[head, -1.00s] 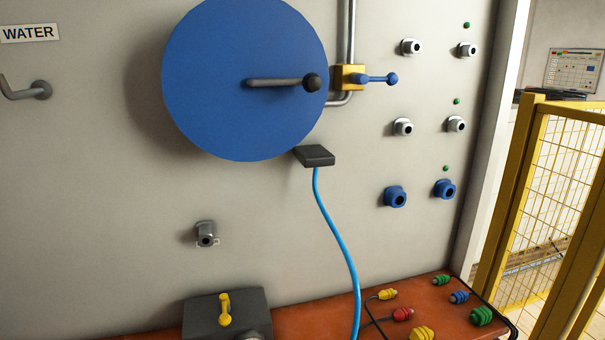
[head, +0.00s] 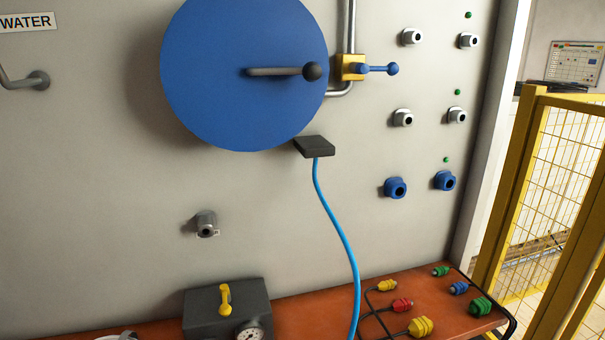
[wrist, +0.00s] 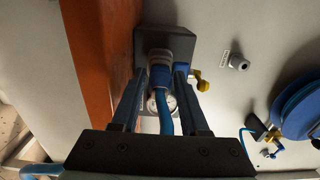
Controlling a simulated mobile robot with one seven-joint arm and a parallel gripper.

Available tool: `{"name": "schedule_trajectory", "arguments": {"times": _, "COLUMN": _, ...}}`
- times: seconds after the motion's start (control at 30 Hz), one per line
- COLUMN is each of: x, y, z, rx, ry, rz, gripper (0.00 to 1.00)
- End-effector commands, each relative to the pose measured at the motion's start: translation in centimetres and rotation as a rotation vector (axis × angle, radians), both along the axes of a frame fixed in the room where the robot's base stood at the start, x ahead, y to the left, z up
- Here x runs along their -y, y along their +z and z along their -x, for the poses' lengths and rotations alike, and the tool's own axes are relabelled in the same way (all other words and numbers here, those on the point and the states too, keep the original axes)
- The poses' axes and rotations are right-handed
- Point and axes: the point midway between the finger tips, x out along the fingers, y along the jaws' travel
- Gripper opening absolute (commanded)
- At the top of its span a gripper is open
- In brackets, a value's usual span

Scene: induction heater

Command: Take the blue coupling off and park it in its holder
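In the wrist view a blue coupling (wrist: 160,77) sits against a grey fitting (wrist: 157,55) on a dark box, with a blue hose (wrist: 165,114) running from it toward my gripper. My gripper (wrist: 161,74) is open, with one finger on each side of the coupling and narrow gaps showing. Whether either finger touches it is hard to tell. The dark box (head: 204,307), with a yellow lever (head: 225,298) and a gauge (head: 250,334), stands on the bench in the head view. My gripper and the coupling are not visible there. I cannot tell which part is the holder.
A grey wall fitting (head: 205,224) protrudes above the box. A light blue hose (head: 337,226) hangs from a black block (head: 315,146) below the big blue disc (head: 225,110). Coloured connectors (head: 403,305) with black cables lie on the orange bench (head: 300,318). A yellow fence (head: 520,190) stands right.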

Motion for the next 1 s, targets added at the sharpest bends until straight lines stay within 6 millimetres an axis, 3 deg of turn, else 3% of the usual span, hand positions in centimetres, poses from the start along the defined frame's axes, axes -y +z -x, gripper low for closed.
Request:
{"name": "schedule_trajectory", "arguments": {"times": 0.03, "x": 0.00, "y": -0.01, "z": 0.00, "rx": 0.000, "ry": 0.000, "rz": 0.000, "gripper": 0.34}}
{"name": "schedule_trajectory", "arguments": {"times": 0.23, "x": 0.00, "y": 0.00, "z": 0.00, "rx": 0.000, "ry": 0.000, "rz": 0.000, "gripper": 0.00}}
{"name": "schedule_trajectory", "arguments": {"times": 1.0, "x": 0.01, "y": 0.01, "z": -0.01, "rx": 0.000, "ry": 0.000, "rz": 0.000, "gripper": 0.00}}
